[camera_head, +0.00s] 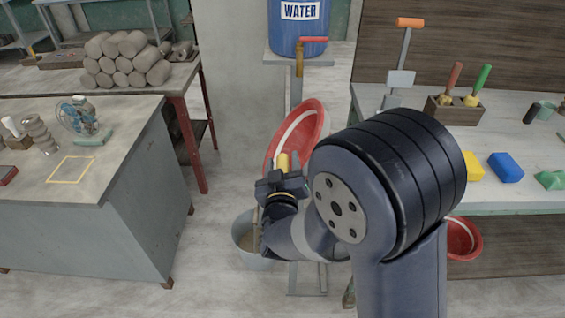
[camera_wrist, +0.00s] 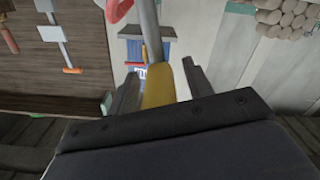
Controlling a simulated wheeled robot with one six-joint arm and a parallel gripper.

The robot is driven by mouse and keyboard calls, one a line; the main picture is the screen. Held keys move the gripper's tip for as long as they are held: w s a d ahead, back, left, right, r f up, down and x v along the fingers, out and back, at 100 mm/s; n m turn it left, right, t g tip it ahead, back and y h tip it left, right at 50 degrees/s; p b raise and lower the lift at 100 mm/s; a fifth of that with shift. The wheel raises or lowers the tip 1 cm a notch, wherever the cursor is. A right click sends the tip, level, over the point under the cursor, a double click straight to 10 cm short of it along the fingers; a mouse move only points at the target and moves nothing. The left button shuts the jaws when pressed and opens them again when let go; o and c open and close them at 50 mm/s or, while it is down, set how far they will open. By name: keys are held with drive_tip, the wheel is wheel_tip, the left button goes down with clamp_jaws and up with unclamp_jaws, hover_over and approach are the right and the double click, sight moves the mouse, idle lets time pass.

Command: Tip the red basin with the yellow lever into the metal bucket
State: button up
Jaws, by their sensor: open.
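The red basin (camera_head: 316,130) hangs steeply tilted below the water barrel's tap, with a pale band across its inside. The yellow lever (camera_head: 283,162) stands at its lower left, beside my gripper (camera_head: 278,178). In the wrist view the lever (camera_wrist: 160,84) lies between the two fingers of my open gripper (camera_wrist: 160,88), with gaps showing on both sides. A red rim piece (camera_wrist: 118,9) shows at the top there. The metal bucket (camera_head: 240,234) stands on the floor below, with brownish contents, partly hidden by my arm. My arm hides part of the basin.
A blue water barrel (camera_head: 292,32) with a red-handled tap stands above. A grey workbench (camera_head: 85,215) is at left. A bench with tools and coloured blocks (camera_head: 515,200) is at right, another red basin (camera_head: 460,238) beneath. Floor between is partly clear.

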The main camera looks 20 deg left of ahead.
drive_tip(key=shift+c, duration=0.6)
clamp_jaws()
